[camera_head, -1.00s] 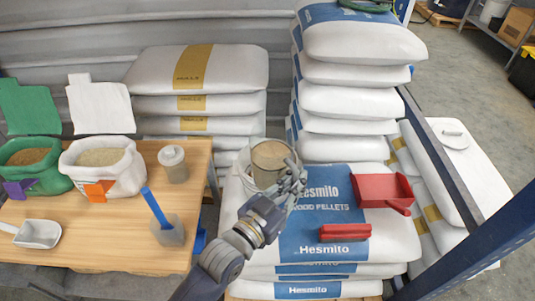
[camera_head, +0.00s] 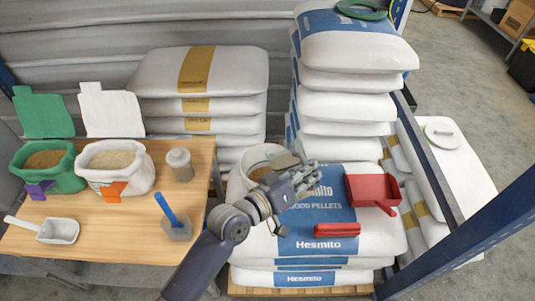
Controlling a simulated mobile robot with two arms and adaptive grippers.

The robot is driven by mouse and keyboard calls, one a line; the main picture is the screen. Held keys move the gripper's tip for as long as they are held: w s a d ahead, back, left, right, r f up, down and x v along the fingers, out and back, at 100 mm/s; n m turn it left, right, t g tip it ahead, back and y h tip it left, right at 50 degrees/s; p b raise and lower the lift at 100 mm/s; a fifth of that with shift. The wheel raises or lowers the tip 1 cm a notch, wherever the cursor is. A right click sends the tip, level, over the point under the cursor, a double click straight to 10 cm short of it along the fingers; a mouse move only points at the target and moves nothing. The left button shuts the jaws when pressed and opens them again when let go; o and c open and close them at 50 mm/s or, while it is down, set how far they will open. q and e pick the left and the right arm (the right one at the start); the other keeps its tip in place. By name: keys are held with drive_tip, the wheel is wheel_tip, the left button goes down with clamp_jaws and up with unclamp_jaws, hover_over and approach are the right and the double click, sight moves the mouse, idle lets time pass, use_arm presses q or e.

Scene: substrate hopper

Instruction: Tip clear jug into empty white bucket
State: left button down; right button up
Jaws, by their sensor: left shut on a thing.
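The white bucket (camera_head: 248,160) stands on the pellet bags, right of the wooden table. Brown material shows inside its rim. My left gripper (camera_head: 302,174) is at the bucket's right side, shut on the clear jug (camera_head: 285,162). The jug is tilted over the bucket's right rim, its mouth toward the bucket. The gripper hides much of the jug, so I cannot tell how much is left in it. My right gripper is not in view.
A red scoop (camera_head: 372,188) and a red bar-like object (camera_head: 330,230) lie on the pellet bags. A tall bag stack (camera_head: 345,105) rises behind. The wooden table (camera_head: 110,225) holds open green and white sacks, a small bottle and scoops. A blue beam (camera_head: 470,240) stands at right.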

sight(294, 155)
use_arm(q)
drive_tip(key=w+n+p, duration=0.1)
drive_tip(key=w+a+r+n+g+p, duration=0.1)
drive_tip(key=n, duration=0.1)
drive_tip(key=shift+a+r, duration=0.15)
drive_tip(key=w+n, duration=0.1)
drive_tip(key=w+a+f+n+g, duration=0.1)
drive_tip(key=w+a+n, duration=0.1)
drive_tip(key=shift+w+f+h+b, duration=0.25)
drive_tip(key=shift+f+h+b, duration=0.05)
drive_tip(key=shift+f, duration=0.1)
drive_tip(key=w+a+n, duration=0.1)
drive_tip(key=w+n, duration=0.1)
drive_tip(key=w+a+n+g, duration=0.1)
drive_tip(key=w, duration=0.1)
drive_tip(key=shift+a+r+n+h, duration=0.15)
drive_tip(key=shift+r+n+h, duration=0.05)
drive_tip(key=shift+n+h, duration=0.2)
drive_tip(key=shift+w+a+r+n+g, duration=0.15)
drive_tip(key=shift+w+a+n+g, duration=0.3)
drive_tip(key=shift+w, duration=0.2)
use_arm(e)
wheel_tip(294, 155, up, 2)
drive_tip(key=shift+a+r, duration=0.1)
